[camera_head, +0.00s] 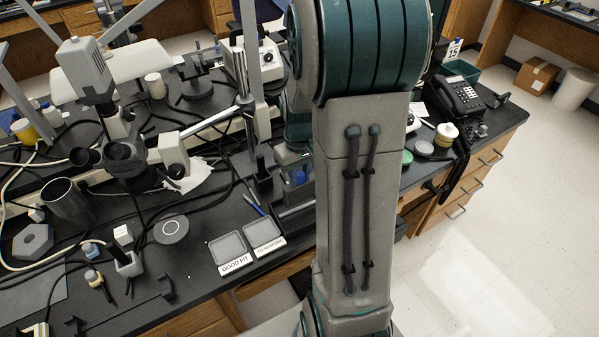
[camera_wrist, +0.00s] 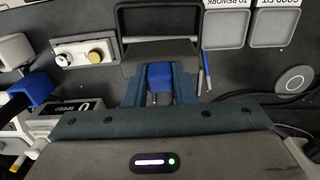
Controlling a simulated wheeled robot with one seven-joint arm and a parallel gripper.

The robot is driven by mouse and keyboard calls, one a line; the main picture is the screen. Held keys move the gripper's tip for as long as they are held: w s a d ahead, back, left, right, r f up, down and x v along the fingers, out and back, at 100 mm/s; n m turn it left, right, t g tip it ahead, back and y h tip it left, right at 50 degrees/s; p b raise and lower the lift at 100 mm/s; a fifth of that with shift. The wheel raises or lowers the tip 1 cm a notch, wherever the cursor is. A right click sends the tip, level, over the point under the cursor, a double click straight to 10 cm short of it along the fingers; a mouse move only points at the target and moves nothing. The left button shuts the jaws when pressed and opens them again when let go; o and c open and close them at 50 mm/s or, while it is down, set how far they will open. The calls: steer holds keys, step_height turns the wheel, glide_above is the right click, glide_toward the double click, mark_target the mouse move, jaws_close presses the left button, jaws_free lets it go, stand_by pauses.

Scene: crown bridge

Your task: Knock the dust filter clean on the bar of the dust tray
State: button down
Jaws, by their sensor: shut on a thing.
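My gripper (camera_wrist: 159,84) is shut on a blue block (camera_wrist: 160,73) in the wrist view. The block looks like the grip of the dust filter, and a dark grey slab (camera_wrist: 160,53) shows just beyond it. I cannot tell for sure where the filter ends. A black-rimmed tray (camera_wrist: 124,22), probably the dust tray, lies beyond the slab.
Two small grey trays, GOOD FIT (camera_head: 234,247) and TO REWORK (camera_head: 262,234), sit near the bench's front edge. Blue and grey pens (camera_wrist: 206,75) lie beside the black tray. A round disc (camera_head: 171,229) and cables lie farther left.

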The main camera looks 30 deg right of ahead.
mark_target(300, 184)
stand_by(0.3)
steer(key=shift+f+b, duration=1.4)
steer(key=shift+f, duration=0.25)
steer(key=shift+r+p, duration=1.35)
steer(key=shift+r, duration=0.45)
steer(key=shift+f, duration=0.15)
step_height(300, 184, down, 4)
steer(key=b, duration=0.3)
steer(key=shift+r+p, duration=1.35)
steer(key=shift+r, duration=0.8)
